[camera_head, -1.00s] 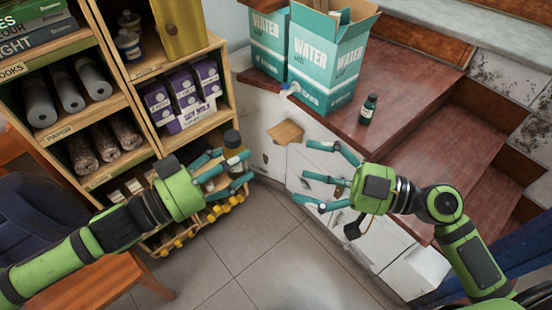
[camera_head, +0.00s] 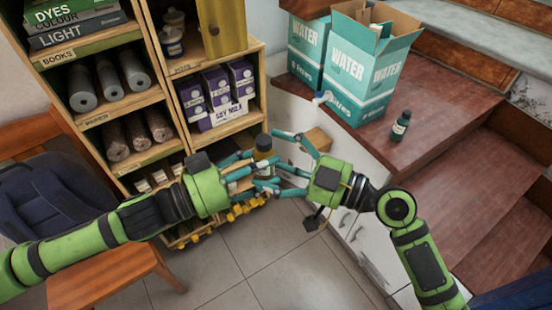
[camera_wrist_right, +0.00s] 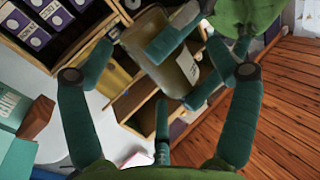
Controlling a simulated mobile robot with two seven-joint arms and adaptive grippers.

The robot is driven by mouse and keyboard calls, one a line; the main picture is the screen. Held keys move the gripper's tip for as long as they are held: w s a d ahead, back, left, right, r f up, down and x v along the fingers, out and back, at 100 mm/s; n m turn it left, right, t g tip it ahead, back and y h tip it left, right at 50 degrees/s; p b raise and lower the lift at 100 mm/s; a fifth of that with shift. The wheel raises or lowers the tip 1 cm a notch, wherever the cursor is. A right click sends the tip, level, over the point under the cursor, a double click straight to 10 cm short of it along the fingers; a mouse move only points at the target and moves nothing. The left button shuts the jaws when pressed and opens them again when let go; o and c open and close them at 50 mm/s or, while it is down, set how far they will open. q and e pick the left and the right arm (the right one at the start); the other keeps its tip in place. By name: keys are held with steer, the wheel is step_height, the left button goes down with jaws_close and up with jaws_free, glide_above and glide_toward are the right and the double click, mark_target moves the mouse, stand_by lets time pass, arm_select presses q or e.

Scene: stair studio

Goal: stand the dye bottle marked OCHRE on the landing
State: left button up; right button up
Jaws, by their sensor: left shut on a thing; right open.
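A bottle with a dark cap and yellowish-brown body (camera_head: 264,152) is held upright in my left gripper (camera_head: 250,172), which is shut on it. I cannot read its label. My right gripper (camera_head: 284,162) is open, its fingers reaching to either side of the bottle from the right; contact is unclear. In the right wrist view the bottle (camera_wrist_right: 183,68), with a pale label, lies between the right fingers, partly hidden by fingers of both hands. The landing (camera_head: 432,130) is the reddish-brown wooden top at right. A small dark green bottle (camera_head: 400,126) stands on it, its label too small to read.
Teal water boxes (camera_head: 372,62) stand on the landing's back left. White drawers (camera_head: 350,220) are below it; steps (camera_head: 475,180) descend at right. A shelf unit (camera_head: 150,157) with books, rolls and soy milk cartons is at left. The landing is bare around the green bottle.

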steer(key=c, duration=1.4)
arm_select(q)
steer(key=o, duration=1.4)
steer(key=shift+c, duration=0.2)
